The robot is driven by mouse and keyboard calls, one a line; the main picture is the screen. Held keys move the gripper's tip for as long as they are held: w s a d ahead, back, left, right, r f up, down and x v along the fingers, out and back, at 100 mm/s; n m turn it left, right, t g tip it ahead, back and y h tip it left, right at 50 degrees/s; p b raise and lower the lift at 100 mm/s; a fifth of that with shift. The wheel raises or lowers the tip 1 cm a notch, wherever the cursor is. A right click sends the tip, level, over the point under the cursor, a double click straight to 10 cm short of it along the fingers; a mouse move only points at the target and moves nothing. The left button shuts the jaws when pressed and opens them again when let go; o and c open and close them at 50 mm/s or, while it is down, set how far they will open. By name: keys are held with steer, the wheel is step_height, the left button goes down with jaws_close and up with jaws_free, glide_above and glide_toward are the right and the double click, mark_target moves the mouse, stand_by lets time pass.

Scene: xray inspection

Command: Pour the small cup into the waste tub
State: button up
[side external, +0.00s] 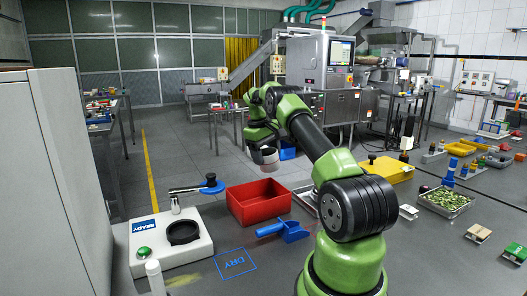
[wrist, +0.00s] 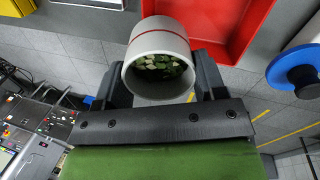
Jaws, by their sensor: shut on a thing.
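My gripper (side external: 266,148) is shut on the small cup (side external: 269,168), a pale grey cup with a thin red line around it. In the wrist view the cup (wrist: 158,38) sits between the two dark fingers (wrist: 160,72). Its mouth faces the camera, and green and pale leafy bits (wrist: 163,66) show inside. The red tub (side external: 259,204), likely the waste tub, stands on the grey table. The cup is held up and apart from it, seeming to be behind it in the side view. The tub (wrist: 262,40) also shows at the upper right of the wrist view.
A blue scoop (side external: 284,231) lies right of the tub, near a blue DRY outline (side external: 237,263). A yellow tray (side external: 391,172) and a tray of green bits (side external: 445,201) are at right.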

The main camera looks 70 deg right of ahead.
mark_target(262, 170)
steer(key=f+g+h, duration=0.1)
steer(key=g+h, duration=0.1)
steer(key=f+g+h, duration=0.1)
steer(key=g, duration=0.1)
steer(key=shift+w+a+f+h, duration=0.35)
steer(key=shift+w+h, duration=0.05)
steer(key=g+h, duration=0.1)
steer(key=f+g+h, duration=0.1)
steer(key=g, duration=0.1)
steer(key=shift+w+a+f+h, duration=0.2)
steer(key=shift+w+f+h, duration=0.05)
steer(key=shift+h, duration=0.15)
steer(key=shift+r, duration=0.1)
